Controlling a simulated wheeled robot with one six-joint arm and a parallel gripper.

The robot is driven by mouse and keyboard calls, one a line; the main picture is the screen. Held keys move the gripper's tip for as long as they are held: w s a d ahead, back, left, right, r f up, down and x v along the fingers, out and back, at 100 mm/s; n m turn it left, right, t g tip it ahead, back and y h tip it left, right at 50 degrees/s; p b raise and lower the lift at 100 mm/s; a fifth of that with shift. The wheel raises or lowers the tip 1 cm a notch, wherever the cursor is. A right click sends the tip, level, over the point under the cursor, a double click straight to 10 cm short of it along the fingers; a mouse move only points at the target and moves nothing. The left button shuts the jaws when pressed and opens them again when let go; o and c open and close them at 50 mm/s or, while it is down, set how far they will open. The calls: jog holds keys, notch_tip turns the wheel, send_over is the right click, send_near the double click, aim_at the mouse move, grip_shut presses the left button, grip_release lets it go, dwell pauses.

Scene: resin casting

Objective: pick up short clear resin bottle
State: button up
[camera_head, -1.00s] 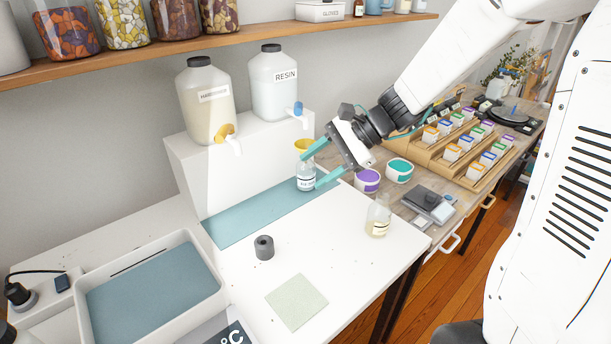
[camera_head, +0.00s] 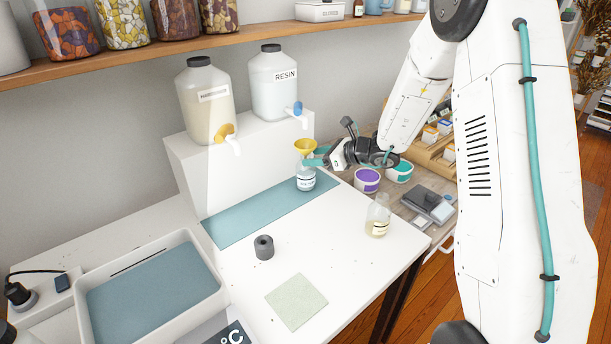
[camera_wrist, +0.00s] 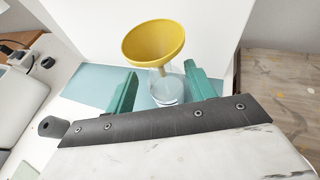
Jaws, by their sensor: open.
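A short clear bottle (camera_head: 306,180) with a white label stands upright on the blue-green mat (camera_head: 240,218), with a yellow funnel (camera_head: 305,146) in its mouth. The bottle also shows in the wrist view (camera_wrist: 168,92), below the yellow funnel (camera_wrist: 153,42). My gripper (camera_head: 314,158) is open at the bottle's right side, near its upper part, with teal fingers pointing at it. In the wrist view the two fingers (camera_wrist: 161,86) appear on either side of the bottle. I cannot tell whether they reach around it. The funnel hides the bottle's neck.
A resin jug (camera_head: 274,90) and a hardener jug (camera_head: 207,105) with taps stand on a white block behind the mat. Another bottle with pale yellow liquid (camera_head: 377,222) stands at the right. A grey cylinder (camera_head: 264,247) stands in front.

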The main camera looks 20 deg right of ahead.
aim_at(310, 156)
jog(key=x, duration=0.4)
jog(key=shift+w+f, duration=0.1)
grip_shut()
jog(key=shift+r, duration=0.25)
